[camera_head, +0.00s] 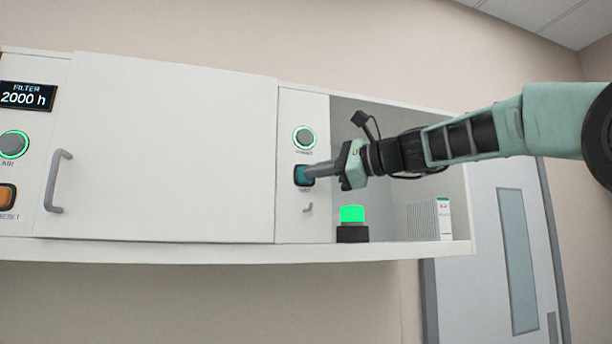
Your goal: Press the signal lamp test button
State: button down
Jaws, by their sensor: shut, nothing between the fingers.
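The teal rectangular button (301,175) sits in a dark frame on the narrow white panel, below a green-ringed round button (304,138). Its label is too small to read surely. My gripper (309,173) is shut and empty, with its fingertips at the right part of the teal button, hiding some of it. They look to be touching it, but I cannot tell how far it is pushed in. The signal lamp (352,214), a green block on a black base, is lit on the shelf below my gripper.
A white ribbed box (429,220) stands on the shelf right of the lamp. A large white cabinet door (170,150) with a grey handle (56,181) is shut on the left. Beyond it are a filter display (27,96), an AIR button (13,145) and an orange RESET button (7,196).

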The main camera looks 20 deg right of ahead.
jog(key=shift+w, duration=0.1)
jog(key=shift+w, duration=0.3)
jog(key=shift+w+p, duration=0.4)
jog(key=shift+w, duration=0.1)
dwell(0.8)
dwell(0.4)
jog(key=shift+s+b, duration=0.55)
jog(key=shift+s, duration=0.35)
jog(key=shift+s+b, duration=1.15)
jog(key=shift+s, duration=1.35)
